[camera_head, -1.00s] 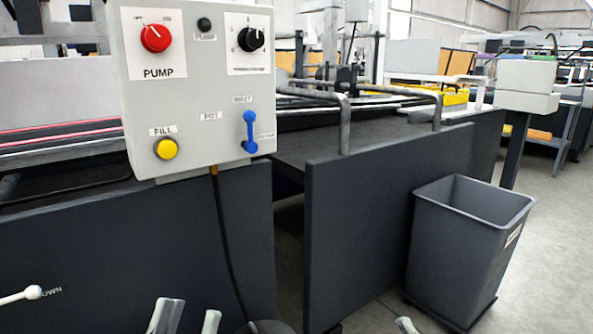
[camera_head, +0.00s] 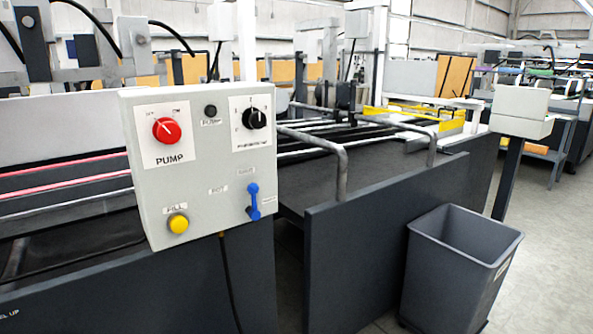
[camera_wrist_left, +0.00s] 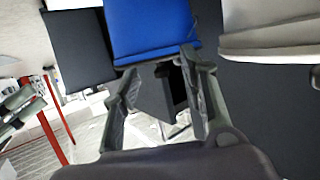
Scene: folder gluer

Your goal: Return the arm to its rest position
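My left gripper (camera_wrist_left: 160,68) shows in the left wrist view with its two fingers apart. A dark block-like shape lies between or behind the fingers; I cannot tell whether it is near them. No gripper or arm shows in the head view. Grey-green finger-like parts at the left edge of the wrist view look like my right gripper (camera_wrist_left: 22,112), but they are cut off and unclear. The control box (camera_head: 205,180) stands at the left in the head view, with a red pump knob (camera_head: 166,130), a black knob (camera_head: 255,118), a yellow button (camera_head: 178,223) and a blue lever (camera_head: 253,203).
A grey bin (camera_head: 455,275) stands on the floor at the right. A dark panel (camera_head: 370,240) with a metal rail (camera_head: 343,170) borders the machine. Open floor lies right of the bin. In the wrist view, a blue surface (camera_wrist_left: 152,28) is beyond the fingers and red posts (camera_wrist_left: 58,115) are at left.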

